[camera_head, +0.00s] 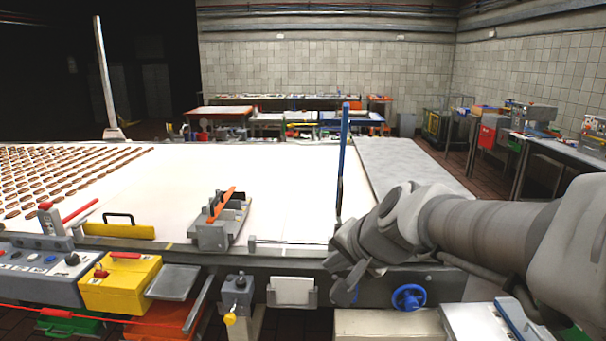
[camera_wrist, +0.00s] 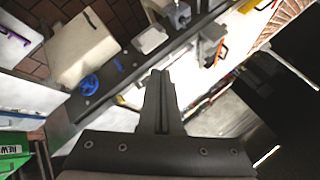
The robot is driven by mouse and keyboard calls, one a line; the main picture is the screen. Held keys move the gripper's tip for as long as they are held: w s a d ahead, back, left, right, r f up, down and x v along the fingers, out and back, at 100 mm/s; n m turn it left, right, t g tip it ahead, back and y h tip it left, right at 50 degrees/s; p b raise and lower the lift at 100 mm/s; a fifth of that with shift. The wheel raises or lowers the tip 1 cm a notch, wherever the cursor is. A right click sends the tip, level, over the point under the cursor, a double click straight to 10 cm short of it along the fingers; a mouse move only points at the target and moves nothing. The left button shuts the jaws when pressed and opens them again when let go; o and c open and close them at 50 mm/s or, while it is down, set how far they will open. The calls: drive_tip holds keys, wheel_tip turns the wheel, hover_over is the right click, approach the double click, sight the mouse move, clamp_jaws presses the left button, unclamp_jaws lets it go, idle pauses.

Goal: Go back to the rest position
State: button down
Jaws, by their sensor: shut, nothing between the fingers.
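My arm reaches in from the right in the head view, and its end hangs over the near edge of the conveyor (camera_head: 290,190). In that view the fingers of my gripper are small and dark, so their gap is hard to see. In the wrist view my gripper (camera_wrist: 161,75) points away from the camera, its two fingers together with nothing between them. Below it are the conveyor's edge rail and the blue handwheel (camera_wrist: 89,84), which also shows in the head view (camera_head: 408,297).
Several brown cookies (camera_head: 50,175) lie on the belt at left. A grey device with an orange bar (camera_head: 222,208) stands at the near edge. A blue post (camera_head: 343,140) rises by my arm. A yellow box (camera_head: 121,284) and control panel (camera_head: 40,262) are at front left. The belt's middle is clear.

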drive_tip(key=s+d+f+n+g+h, duration=0.1)
drive_tip(key=s+d+n+h, duration=0.1)
drive_tip(key=s, duration=0.7)
drive_tip(key=s+d+f+n+g+h, duration=0.1)
drive_tip(key=s+d+n, duration=0.4)
drive_tip(key=s, duration=0.4)
drive_tip(key=shift+d+f+h, duration=0.3)
drive_tip(key=shift+d+h, duration=0.1)
drive_tip(key=shift+d, duration=0.45)
drive_tip(key=c, duration=1.5)
unclamp_jaws()
drive_tip(key=shift+c, duration=0.2)
